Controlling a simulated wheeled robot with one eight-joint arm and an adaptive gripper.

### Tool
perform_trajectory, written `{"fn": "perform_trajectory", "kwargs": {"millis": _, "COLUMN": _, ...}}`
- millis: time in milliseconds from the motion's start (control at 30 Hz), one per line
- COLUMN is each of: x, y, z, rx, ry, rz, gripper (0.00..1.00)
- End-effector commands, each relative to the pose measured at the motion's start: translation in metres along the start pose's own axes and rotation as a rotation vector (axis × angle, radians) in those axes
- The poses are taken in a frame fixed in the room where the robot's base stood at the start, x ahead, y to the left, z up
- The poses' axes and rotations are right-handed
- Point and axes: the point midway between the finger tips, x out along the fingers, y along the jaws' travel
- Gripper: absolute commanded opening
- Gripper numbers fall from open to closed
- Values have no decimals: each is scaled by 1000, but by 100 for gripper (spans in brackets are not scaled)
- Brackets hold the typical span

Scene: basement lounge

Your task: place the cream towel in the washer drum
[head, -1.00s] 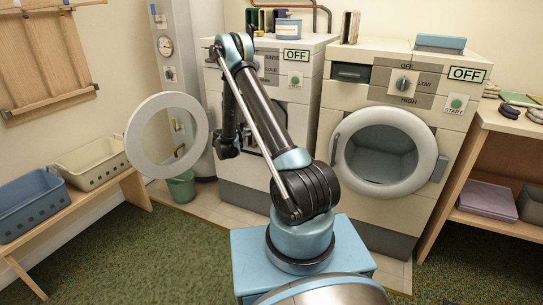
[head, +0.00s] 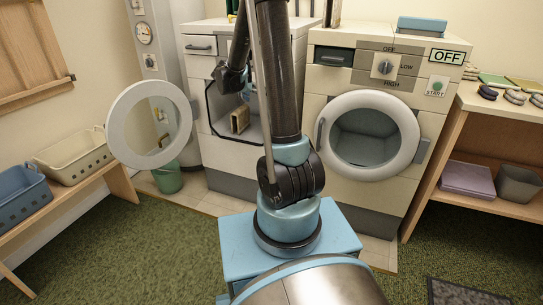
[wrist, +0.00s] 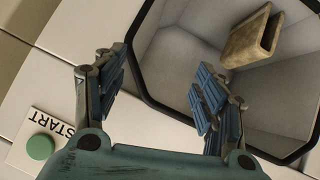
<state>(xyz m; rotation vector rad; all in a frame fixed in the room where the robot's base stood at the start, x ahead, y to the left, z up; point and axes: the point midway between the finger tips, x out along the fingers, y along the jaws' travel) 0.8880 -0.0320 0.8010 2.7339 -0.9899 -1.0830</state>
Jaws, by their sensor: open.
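The washer (head: 212,160) is the left machine, with its round door (head: 118,128) swung open to the left. A folded tan-cream cloth, which looks like the cream towel (head: 238,121), is inside the dark-rimmed opening, low in the head view. In the wrist view the towel (wrist: 250,38) is in the pale drum (wrist: 180,50), upper right. My gripper (wrist: 160,75) is open at the opening, its right finger over the drum and its left by the rim. The towel is apart from both fingers. In the head view my arm hides part of the opening.
The dryer (head: 350,190) stands right of the washer, its round door shut. A wooden table (head: 515,105) is at far right. Baskets (head: 75,155) sit on a bench at left. A green bucket (head: 167,178) stands behind the open door.

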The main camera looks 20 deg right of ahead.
Motion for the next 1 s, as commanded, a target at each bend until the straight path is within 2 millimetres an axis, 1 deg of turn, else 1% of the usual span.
{"fn": "perform_trajectory", "kwargs": {"millis": 33, "x": -9, "y": 13, "z": 3, "rx": -9, "ry": -22, "rz": -3, "gripper": 65}}
{"fn": "perform_trajectory", "kwargs": {"millis": 100, "x": -21, "y": 28, "z": 10, "rx": -28, "ry": -55, "rz": -11, "gripper": 65}}
{"fn": "perform_trajectory", "kwargs": {"millis": 267, "x": -48, "y": 62, "z": 27, "rx": -68, "ry": -129, "rz": -33, "gripper": 65}}
{"fn": "perform_trajectory", "kwargs": {"millis": 467, "x": -81, "y": 100, "z": 56, "rx": -120, "ry": -217, "rz": -73, "gripper": 65}}
{"fn": "perform_trajectory", "kwargs": {"millis": 700, "x": -121, "y": 140, "z": 99, "rx": -181, "ry": -316, "rz": -136, "gripper": 65}}
{"fn": "perform_trajectory", "kwargs": {"millis": 867, "x": -146, "y": 162, "z": 132, "rx": -221, "ry": -377, "rz": -187, "gripper": 65}}
{"fn": "perform_trajectory", "kwargs": {"millis": 1000, "x": -167, "y": 179, "z": 163, "rx": -255, "ry": -427, "rz": -237, "gripper": 65}}
